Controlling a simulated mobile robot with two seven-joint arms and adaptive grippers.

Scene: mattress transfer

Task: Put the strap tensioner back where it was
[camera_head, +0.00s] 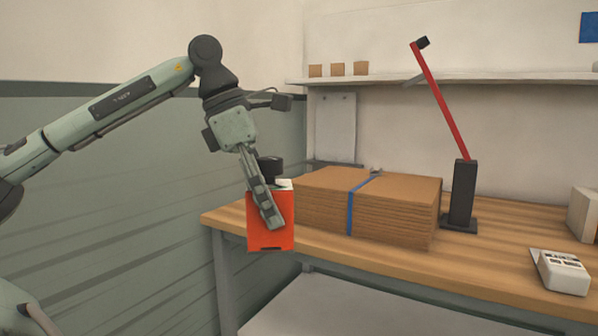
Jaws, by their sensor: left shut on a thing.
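An orange-red box-shaped thing (258,236) with a white top edge is held at the front left corner of the workbench. My left gripper (270,218) points down and is shut on it, its finger across the front face. I cannot tell whether this is the strap tensioner. A tool with a long red lever (444,104) and black upright base (463,194) stands on the bench at the right, apart from the gripper. A blue strap (351,208) runs around a stack of flat brown cardboard (400,215). My right gripper is out of view.
The wooden workbench (480,262) has bare room right of the stack. A white device (562,272) sits at its right front, with a pale block (583,214) behind. Small brown blocks (338,69) stand on the wall shelf (450,81).

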